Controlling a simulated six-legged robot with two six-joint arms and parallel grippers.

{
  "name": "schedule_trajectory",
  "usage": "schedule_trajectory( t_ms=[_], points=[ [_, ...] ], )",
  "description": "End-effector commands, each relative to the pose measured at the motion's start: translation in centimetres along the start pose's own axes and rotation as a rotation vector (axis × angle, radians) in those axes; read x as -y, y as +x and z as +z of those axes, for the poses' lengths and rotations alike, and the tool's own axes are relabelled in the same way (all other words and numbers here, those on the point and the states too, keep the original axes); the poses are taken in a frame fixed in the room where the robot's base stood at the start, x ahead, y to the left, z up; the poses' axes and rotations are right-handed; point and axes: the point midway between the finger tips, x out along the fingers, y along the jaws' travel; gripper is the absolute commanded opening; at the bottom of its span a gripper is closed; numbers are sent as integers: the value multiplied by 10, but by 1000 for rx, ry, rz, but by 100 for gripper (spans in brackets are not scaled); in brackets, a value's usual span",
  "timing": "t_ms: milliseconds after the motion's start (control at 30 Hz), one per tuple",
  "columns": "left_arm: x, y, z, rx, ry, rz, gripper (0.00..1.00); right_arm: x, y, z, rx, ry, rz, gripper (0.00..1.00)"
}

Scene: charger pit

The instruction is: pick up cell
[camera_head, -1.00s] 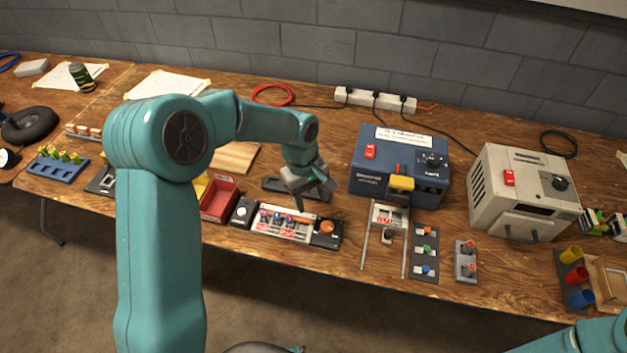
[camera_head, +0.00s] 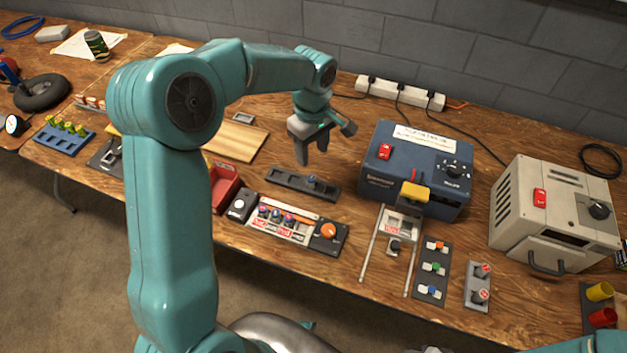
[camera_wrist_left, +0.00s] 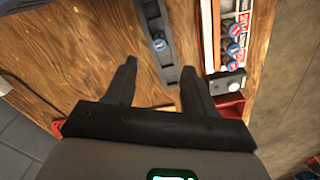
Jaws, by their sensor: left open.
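The cells are small cylinders with blue and red ends. One cell (camera_head: 311,181) stands in the dark slotted tray (camera_head: 285,180); it also shows in the left wrist view (camera_wrist_left: 158,44). Several more cells (camera_head: 275,215) sit in the charger panel with an orange knob (camera_head: 328,232), and they show at the upper right of the left wrist view (camera_wrist_left: 234,50). My left gripper (camera_head: 313,155) is open and empty, above and behind the tray in the head view. In the left wrist view its fingers (camera_wrist_left: 160,80) are spread, with the cell ahead of the gap. My right gripper is out of view.
A red bin (camera_head: 223,186) stands left of the tray. A blue box (camera_head: 417,165) with a yellow part stands to its right, and a cream box (camera_head: 555,212) stands farther right. A wooden board (camera_head: 238,140) lies behind the bin.

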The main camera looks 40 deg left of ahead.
Motion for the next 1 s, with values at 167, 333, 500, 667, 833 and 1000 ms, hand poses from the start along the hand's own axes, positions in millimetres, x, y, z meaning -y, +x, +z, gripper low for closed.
schedule_trajectory(
  t_ms=[167, 333, 500, 667, 833, 1000],
  points=[
    [1, 38, 1, 1, 0, -2, 54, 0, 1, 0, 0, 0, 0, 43],
    [-1, 53, 1, 0, 1, 0, 54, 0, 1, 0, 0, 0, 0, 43],
    [-1, 73, 0, 2, 1, -3, 54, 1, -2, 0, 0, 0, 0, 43],
    [-2, 98, -1, 1, 1, -1, 54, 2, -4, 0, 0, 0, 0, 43],
    [-3, 106, -2, 0, 1, 1, 54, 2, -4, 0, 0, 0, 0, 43],
    [-3, 106, -2, 0, 1, 1, 47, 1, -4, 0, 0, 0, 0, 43]
  ],
)
